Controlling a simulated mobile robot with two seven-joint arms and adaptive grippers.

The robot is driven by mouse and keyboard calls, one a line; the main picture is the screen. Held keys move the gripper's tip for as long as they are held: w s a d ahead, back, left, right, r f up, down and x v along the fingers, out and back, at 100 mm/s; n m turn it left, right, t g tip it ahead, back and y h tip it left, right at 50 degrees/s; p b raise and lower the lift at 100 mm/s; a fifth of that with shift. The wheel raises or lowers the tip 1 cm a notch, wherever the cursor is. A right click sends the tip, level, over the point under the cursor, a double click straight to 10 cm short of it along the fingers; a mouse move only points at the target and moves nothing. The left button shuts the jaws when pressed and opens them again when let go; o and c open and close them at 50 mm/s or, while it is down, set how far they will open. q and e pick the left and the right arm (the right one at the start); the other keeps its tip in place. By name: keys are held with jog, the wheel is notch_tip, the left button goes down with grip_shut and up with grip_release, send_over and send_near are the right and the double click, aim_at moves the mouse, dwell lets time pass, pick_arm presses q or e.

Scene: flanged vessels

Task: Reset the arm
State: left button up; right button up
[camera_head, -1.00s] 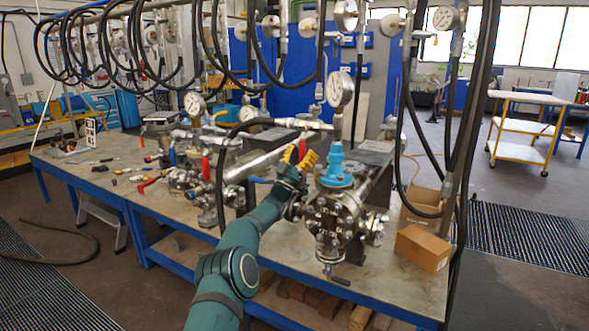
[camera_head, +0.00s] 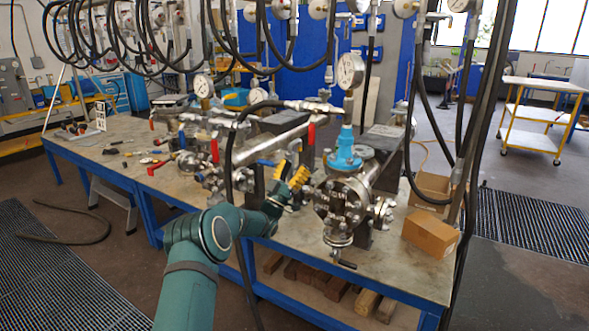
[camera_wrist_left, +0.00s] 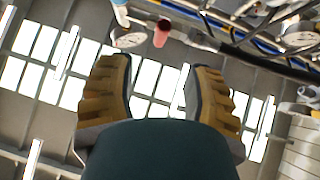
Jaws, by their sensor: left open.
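My left arm comes up from the bottom of the head view, and its gripper (camera_head: 291,180) has yellow-brown ridged fingers. The gripper is just left of the flanged steel vessel (camera_head: 343,205) with the blue fitting (camera_head: 345,155) and pressure gauge (camera_head: 350,70) on top. Whether it touches the vessel cannot be told. In the left wrist view the two fingers (camera_wrist_left: 157,90) are wide apart with nothing between them. Beyond them are ceiling windows, a gauge (camera_wrist_left: 128,38) and a red handle (camera_wrist_left: 162,33). My right gripper is not in view.
The blue-framed workbench (camera_head: 405,265) holds more vessels, valves and gauges to the left. Black hoses (camera_head: 228,150) hang close around my left arm. Cardboard boxes (camera_head: 430,235) sit at the bench's right end. A yellow-framed cart (camera_head: 530,125) stands behind right, with open floor around it.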

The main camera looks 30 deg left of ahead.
pick_arm(q)
jog(key=shift+f, duration=0.1)
dwell(0.4)
jog(key=d+f+n+g+y, duration=0.5)
jog(key=d+f, duration=0.5)
jog(key=f, duration=0.5)
jog(key=s+d+f+g+h, duration=0.1)
jog(key=s+d+f+g, duration=0.25)
jog(key=d+f, duration=0.2)
jog(key=s+d+f+g+h, duration=0.1)
jog(key=s+d+f+g, duration=0.25)
jog(key=f, duration=0.35)
jog(key=s+d+f+g, duration=0.3)
jog(key=s+d+f, duration=0.1)
jog(key=s, duration=0.3)
jog(key=s+d+f+g, duration=0.3)
jog(key=s+f, duration=0.1)
jog(key=s, duration=0.2)
jog(key=s+d+f+g, duration=0.1)
jog(key=s+d+g, duration=0.1)
jog(key=s, duration=0.8)
jog(key=s+d+f+m+g+h, duration=0.1)
jog(key=s+d+f+g, duration=0.1)
jog(key=s, duration=0.8)
jog(key=d+g, duration=0.1)
jog(key=g, duration=0.1)
jog(key=shift+s+d+g, duration=0.25)
jog(key=shift+g, duration=0.05)
jog(key=shift+o, duration=0.3)
